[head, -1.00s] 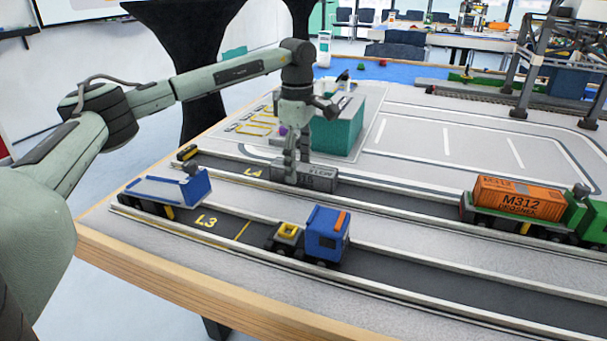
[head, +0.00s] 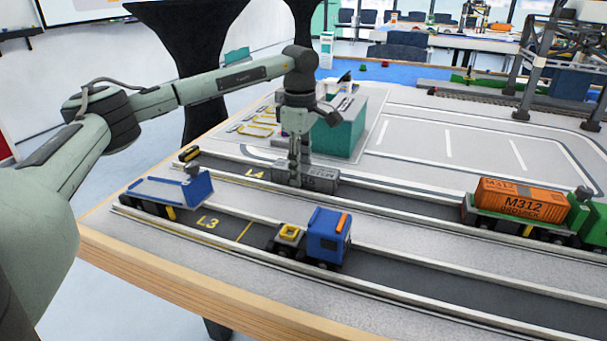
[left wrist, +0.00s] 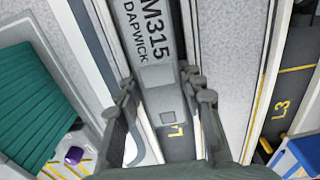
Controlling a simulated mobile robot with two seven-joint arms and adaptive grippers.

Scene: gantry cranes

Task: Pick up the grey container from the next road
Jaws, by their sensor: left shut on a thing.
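The grey container (head: 322,178) lies in the L4 road, behind the L3 road. In the left wrist view the grey container (left wrist: 153,45) shows its markings M315 and DAPWICK. My left gripper (head: 294,174) points down at its left end in the head view. In the left wrist view the fingers of my left gripper (left wrist: 164,87) sit on both sides of the container, shut on it. The fingers hide part of it in the head view. I cannot tell whether it is clear of the road. My right gripper is not in view.
A blue truck (head: 327,238) and a blue-and-white trailer (head: 168,190) stand on L3. An orange container (head: 520,200) rides on a green truck at the right. A teal block (head: 338,135) stands just behind my gripper. Gantry cranes (head: 560,60) stand at the back right.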

